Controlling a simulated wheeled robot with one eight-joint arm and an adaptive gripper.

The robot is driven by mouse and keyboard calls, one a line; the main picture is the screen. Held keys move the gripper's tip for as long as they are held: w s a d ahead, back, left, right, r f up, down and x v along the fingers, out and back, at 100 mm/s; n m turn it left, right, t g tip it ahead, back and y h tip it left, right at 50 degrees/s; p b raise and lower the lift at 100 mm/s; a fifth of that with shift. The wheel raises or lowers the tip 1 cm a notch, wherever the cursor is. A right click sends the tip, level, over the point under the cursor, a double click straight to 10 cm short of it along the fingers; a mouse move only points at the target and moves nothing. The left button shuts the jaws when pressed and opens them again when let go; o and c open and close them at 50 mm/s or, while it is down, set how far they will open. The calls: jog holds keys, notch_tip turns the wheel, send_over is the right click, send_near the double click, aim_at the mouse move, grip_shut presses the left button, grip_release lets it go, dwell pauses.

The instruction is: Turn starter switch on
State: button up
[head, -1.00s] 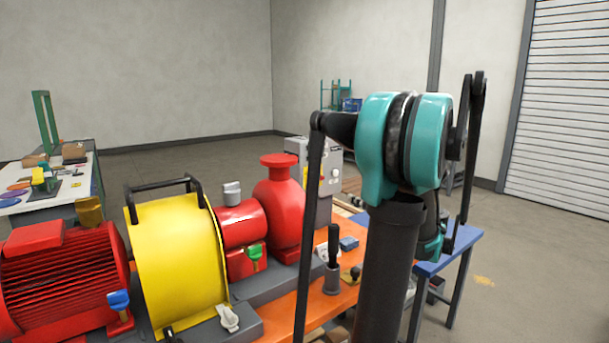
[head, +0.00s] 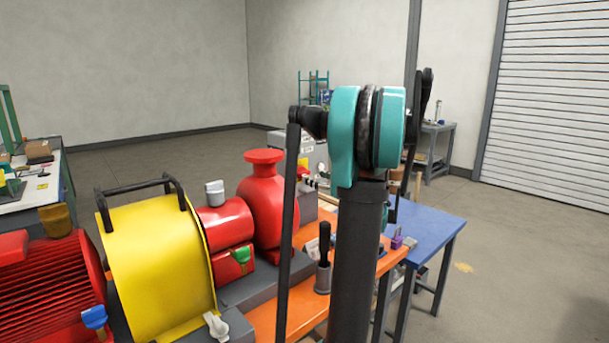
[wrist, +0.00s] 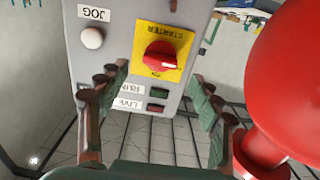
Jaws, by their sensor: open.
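The starter switch (wrist: 161,56) is a red rotary knob on a yellow plate marked STARTER, upside down in the wrist view. It sits on a grey control box (wrist: 118,62). My gripper (wrist: 158,82) is open, with one finger on each side of the lower part of the panel and nothing between them. The knob shows above the fingertips, and I see no contact with it. In the head view the control box (head: 276,142) is partly hidden behind the red pump and my arm; my gripper is not clearly visible there.
A white JOG button (wrist: 92,38) and green and red lamps (wrist: 157,93) are near the knob. The red pump (head: 264,200) stands close by, filling the right of the wrist view.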

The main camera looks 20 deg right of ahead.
aim_at(306, 174)
jog(key=x, duration=0.6)
jog(key=shift+w+a, duration=0.15)
jog(key=shift+w, duration=0.25)
jog(key=shift+c, duration=0.5)
jog(key=c, duration=1.1)
